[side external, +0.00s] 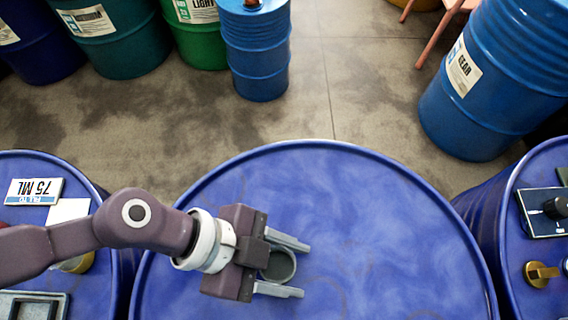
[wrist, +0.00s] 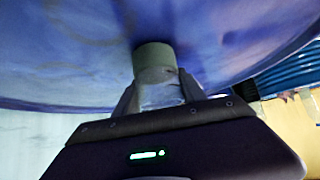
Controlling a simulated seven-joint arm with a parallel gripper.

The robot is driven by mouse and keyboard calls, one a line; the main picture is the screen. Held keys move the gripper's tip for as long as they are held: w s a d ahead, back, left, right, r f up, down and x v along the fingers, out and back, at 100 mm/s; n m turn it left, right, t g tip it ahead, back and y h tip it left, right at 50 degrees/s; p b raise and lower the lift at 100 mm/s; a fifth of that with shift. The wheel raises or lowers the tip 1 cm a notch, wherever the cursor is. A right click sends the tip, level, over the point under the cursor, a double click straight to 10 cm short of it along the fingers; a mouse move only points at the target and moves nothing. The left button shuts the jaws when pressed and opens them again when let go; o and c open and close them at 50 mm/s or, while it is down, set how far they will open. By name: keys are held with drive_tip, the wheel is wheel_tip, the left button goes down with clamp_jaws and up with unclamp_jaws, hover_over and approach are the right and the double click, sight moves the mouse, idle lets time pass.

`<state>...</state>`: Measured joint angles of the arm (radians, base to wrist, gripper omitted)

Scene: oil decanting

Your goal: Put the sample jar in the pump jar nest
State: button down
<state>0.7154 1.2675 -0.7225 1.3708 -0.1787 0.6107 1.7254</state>
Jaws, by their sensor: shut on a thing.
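The sample jar (side external: 279,265) is a small grey-green round cup between the two fingers of my gripper (side external: 300,269), over the blue drum top in the middle. Its round mouth shows in the side view. My gripper is shut on it. In the wrist view the jar (wrist: 154,62) sits between the fingertips, in front of the blue drum surface. I cannot tell whether it touches the drum top. I cannot make out the pump jar nest for certain in either view.
The middle drum top (side external: 400,240) is otherwise clear. The right drum carries a black panel with a knob (side external: 553,207) and a brass fitting (side external: 540,272). More drums stand behind.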

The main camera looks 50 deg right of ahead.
sight(291, 266)
wheel_tip(291, 266, up, 10)
drive_tip(key=shift+f, duration=0.1)
drive_tip(key=w+a+r+n+t+h, duration=0.15)
drive_tip(key=w+a+n, duration=0.25)
drive_tip(key=w, duration=0.5)
drive_tip(key=w+a+n+t+h, duration=0.2)
drive_tip(key=w+a+n+t, duration=0.1)
drive_tip(key=w, duration=0.6)
drive_tip(key=w+a+r+n+t, duration=0.3)
drive_tip(key=w+a+n+t, duration=0.6)
drive_tip(key=w+a, duration=0.9)
drive_tip(key=w+a+r+n+t+y, duration=0.1)
drive_tip(key=w+a+r+n+y, duration=0.2)
drive_tip(key=a, duration=0.6)
drive_tip(key=a+r+n+t+y, duration=0.1)
drive_tip(key=a+n+y, duration=0.1)
drive_tip(key=a+n, duration=0.5)
drive_tip(key=w+a+r+n+t+y, duration=0.1)
drive_tip(key=w+a+n+y, duration=0.15)
drive_tip(key=a, duration=0.95)
drive_tip(key=s+a+f+y, duration=0.1)
drive_tip(key=s+f, duration=0.5)
drive_tip(key=f, duration=0.4)
drive_tip(key=shift+s+f+n, duration=0.15)
drive_tip(key=shift+n, duration=0.2)
